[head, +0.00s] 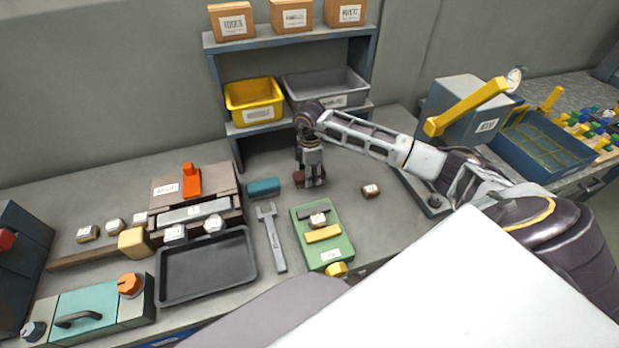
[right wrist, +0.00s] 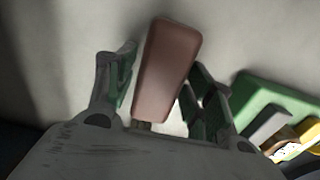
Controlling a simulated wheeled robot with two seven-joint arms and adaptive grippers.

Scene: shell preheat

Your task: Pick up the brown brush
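The brown brush (right wrist: 168,62) is a rounded reddish-brown block in the right wrist view. It lies between the two fingers of my right gripper (right wrist: 160,78). A narrow gap shows between the brush and the left finger; the right finger is very close to its other side, and I cannot tell if it touches. In the head view my right gripper (head: 311,180) points down at the table, below the shelf, and hides most of the brush (head: 297,176). My left gripper is not in view.
A teal block (head: 263,188) lies just left of the right gripper. A grey wrench (head: 271,238) and a green fixture (head: 322,236) lie in front. The shelf (head: 240,140) stands behind. A black tray (head: 207,266) is at front left.

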